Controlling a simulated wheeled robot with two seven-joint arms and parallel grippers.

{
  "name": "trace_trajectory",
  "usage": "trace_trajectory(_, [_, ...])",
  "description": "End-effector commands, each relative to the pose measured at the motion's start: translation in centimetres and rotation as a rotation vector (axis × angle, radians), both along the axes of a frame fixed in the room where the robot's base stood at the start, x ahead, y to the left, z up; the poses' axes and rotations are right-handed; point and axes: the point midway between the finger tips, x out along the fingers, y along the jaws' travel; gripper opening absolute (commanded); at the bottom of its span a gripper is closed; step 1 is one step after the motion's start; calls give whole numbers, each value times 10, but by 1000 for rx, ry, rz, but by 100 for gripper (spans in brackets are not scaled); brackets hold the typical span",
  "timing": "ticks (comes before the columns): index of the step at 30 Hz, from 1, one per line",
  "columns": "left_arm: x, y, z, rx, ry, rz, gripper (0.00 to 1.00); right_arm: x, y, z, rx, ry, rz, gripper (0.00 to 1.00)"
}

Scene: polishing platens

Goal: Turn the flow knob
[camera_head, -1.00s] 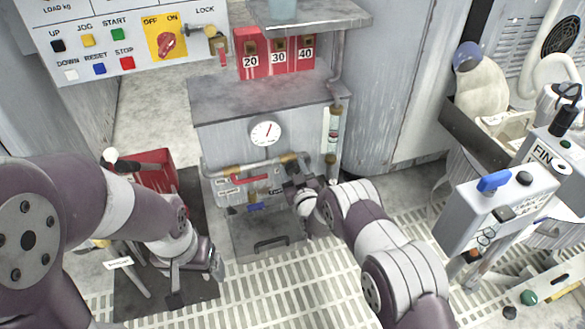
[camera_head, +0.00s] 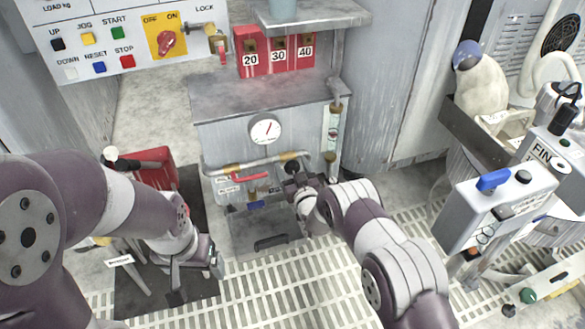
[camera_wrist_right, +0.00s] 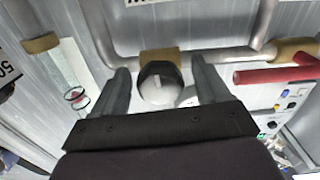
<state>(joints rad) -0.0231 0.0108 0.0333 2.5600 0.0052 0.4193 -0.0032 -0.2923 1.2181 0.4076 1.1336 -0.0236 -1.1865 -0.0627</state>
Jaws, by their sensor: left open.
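The flow knob (camera_wrist_right: 160,84), round with a dark rim and a pale face with a pointer line, sits on a brass fitting of the pipe. In the right wrist view it lies between the two fingers of my right gripper (camera_wrist_right: 160,92), with a gap on each side. The gripper is open. In the head view my right gripper (camera_head: 293,178) is at the pipe on the grey cabinet front, and the knob (camera_head: 291,167) shows as a small dark shape there. My left gripper (camera_head: 197,282) is open and empty, low over the dark mat.
A red-handled valve (camera_head: 250,177) is on the pipe left of the knob. A gauge (camera_head: 265,130) and a sight tube (camera_head: 333,130) are on the cabinet (camera_head: 220,145). A red box (camera_head: 150,166) stands left. Grated floor (camera_head: 300,270) is open in front.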

Motion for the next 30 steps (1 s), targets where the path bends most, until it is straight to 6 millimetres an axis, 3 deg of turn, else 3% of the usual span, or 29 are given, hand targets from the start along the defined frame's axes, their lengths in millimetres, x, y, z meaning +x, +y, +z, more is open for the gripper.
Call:
trace_trajectory(4, [0,0,3,0,0,0,85,-2,-1,2,0,-1,0,75])
trace_trajectory(7, [0,0,17,0,0,0,85,-14,-5,6,-1,2,0,75])
trace_trajectory(12, [0,0,50,0,0,0,85,-58,-19,10,-2,6,0,75])
trace_trajectory(19, [0,0,74,0,0,0,85,-107,-35,5,-1,2,0,75])
trace_trajectory(24, [0,0,77,0,0,0,85,-120,-39,1,0,0,0,75])
trace_trajectory(30, [0,0,75,0,0,0,85,-121,-39,0,0,-1,0,75])
